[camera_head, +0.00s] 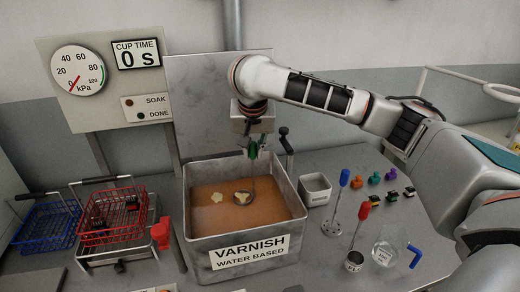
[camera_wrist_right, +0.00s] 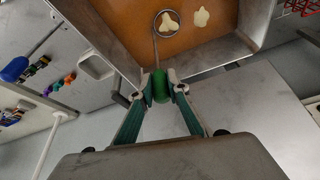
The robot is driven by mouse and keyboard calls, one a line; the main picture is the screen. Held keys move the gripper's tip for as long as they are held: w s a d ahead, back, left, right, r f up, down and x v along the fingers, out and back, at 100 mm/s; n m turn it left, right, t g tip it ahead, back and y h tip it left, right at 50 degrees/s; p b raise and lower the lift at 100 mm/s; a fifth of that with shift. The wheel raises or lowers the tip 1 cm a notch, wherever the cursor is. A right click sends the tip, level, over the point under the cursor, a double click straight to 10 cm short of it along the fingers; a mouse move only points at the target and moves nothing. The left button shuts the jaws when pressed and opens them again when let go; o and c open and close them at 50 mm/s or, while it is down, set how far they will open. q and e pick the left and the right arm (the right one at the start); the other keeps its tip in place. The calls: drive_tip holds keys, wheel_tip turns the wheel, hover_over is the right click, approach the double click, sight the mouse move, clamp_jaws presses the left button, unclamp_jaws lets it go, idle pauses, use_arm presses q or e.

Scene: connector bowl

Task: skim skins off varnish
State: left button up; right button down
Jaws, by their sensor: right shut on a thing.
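The metal tank (camera_head: 204,246) labelled VARNISH WATER BASED holds orange-brown varnish (camera_head: 265,212). One pale skin (camera_head: 242,198) lies at the skimmer's ring, and it shows within the ring in the right wrist view (camera_wrist_right: 168,21). Another pale skin (camera_head: 217,197) floats just left of the ring; in the wrist view it is to the right (camera_wrist_right: 201,17). My right gripper (camera_head: 254,149) is above the tank, shut on the green handle of the skimmer (camera_wrist_right: 160,86). The skimmer's rod runs down to its ring at the varnish surface. I cannot tell whether the ring is under the skin. My left gripper is out of view.
A red basket (camera_head: 112,238) and a blue basket (camera_head: 48,226) stand left of the tank. A small grey bin (camera_head: 314,189), blue- and red-handled tools, a glass beaker (camera_head: 384,253) and several small coloured connectors are at right. A metal plate rises behind the tank. The gauge panel (camera_head: 108,78) reads 0 s.

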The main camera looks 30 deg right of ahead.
drive_tip(key=shift+w+a, duration=1)
drive_tip(key=shift+a, duration=2.05)
drive_tip(key=s+d, duration=0.3)
drive_tip(key=s, duration=0.3)
